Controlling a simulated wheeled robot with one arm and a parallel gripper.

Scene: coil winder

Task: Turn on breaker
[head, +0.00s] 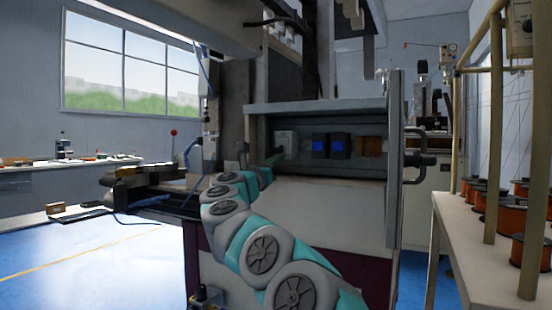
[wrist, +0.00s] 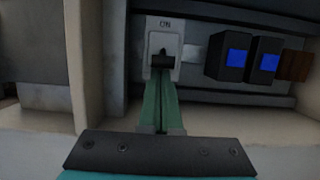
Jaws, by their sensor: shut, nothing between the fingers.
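The breaker is a pale grey block marked ON at its top (wrist: 164,32), on the back wall of a recess in the machine. Its dark switch lever (wrist: 161,59) shows in the middle of the block. My gripper (wrist: 160,84) has its green fingers closed together, with the tips just below or at the lever; I cannot tell whether they touch. In the head view the breaker (head: 286,138) sits at the left of the recess, and my gripper (head: 272,160) reaches in from the lower left, small and partly blended with the dark interior.
Two black modules with blue faces (wrist: 238,62) and a brown block (wrist: 295,66) stand right of the breaker. A pale wall (wrist: 84,60) bounds the recess at left. An upright door panel (head: 393,150) stands at right. Spools on a bench (head: 460,215) are farther right.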

